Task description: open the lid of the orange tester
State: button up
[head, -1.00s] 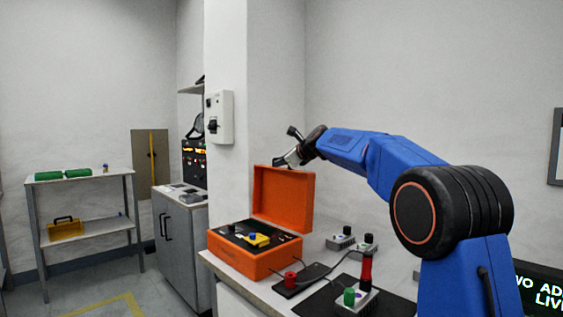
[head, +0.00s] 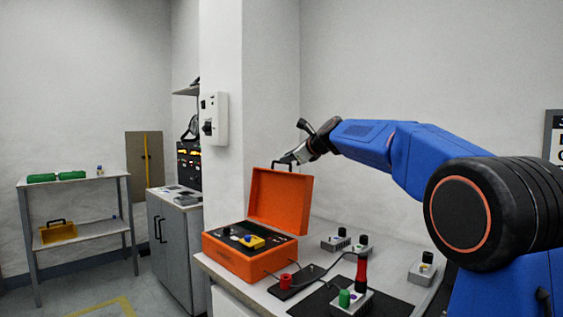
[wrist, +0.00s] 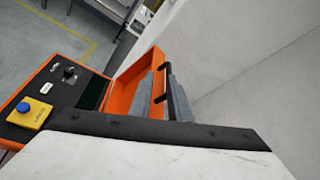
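The orange tester (head: 240,262) sits on the bench with its lid (head: 280,203) standing up, wide open. A black handle (head: 274,165) is on the lid's top edge. The tester's dark panel (head: 262,240) carries a yellow block with a blue knob. My gripper (head: 288,158) is at the lid's top edge beside the handle. In the wrist view, my gripper's two grey fingers (wrist: 160,98) stand apart, with the black handle (wrist: 169,82) showing between them. The lid (wrist: 130,80) and yellow block (wrist: 30,113) also show there. Whether the fingers touch the handle is unclear.
Right of the tester, the bench holds a red terminal (head: 286,281), a block with green and red posts (head: 349,301), small grey boxes and cables. A wall column (head: 222,60) rises behind the tester. A grey cabinet (head: 174,245) stands to the left.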

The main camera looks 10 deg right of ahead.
jog(key=v, duration=0.9)
jog(key=shift+c, duration=0.3)
